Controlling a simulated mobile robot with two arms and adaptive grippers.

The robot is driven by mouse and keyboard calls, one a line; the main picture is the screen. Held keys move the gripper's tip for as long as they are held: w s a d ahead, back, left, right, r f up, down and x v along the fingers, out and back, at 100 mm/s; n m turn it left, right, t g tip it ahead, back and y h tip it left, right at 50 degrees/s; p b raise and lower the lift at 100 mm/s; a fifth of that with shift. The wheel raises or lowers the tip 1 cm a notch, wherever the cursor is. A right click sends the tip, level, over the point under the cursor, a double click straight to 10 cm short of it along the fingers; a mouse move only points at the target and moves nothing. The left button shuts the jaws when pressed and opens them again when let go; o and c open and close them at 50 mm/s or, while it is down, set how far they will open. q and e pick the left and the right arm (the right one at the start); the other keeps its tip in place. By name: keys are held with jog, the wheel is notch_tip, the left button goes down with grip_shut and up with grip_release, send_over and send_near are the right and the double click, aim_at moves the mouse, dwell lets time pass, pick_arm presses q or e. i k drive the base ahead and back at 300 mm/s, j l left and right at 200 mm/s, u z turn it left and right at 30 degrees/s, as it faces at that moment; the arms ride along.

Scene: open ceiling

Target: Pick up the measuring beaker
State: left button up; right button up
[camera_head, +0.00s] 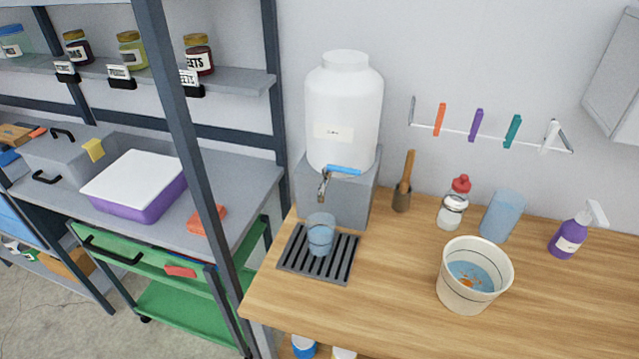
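A small clear bluish cup (320,238), which looks like the measuring beaker, stands upright on the black slatted drip tray (291,267). It is directly below the tap (323,184) of a large white water dispenser (343,110). A taller translucent blue container (502,216) stands at the back right of the wooden counter (395,310). Neither of my grippers is in view.
A white bucket (450,283) with water and orange shapes stands on the counter. Behind it are a wooden-handled tool in a holder (402,190), a red-capped bottle (453,205) and a purple spray bottle (568,238). A dark shelf post (187,140) rises left of the counter.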

aim_at(321, 226)
jog(key=z, duration=1.1)
jog(key=k+l, duration=0.45)
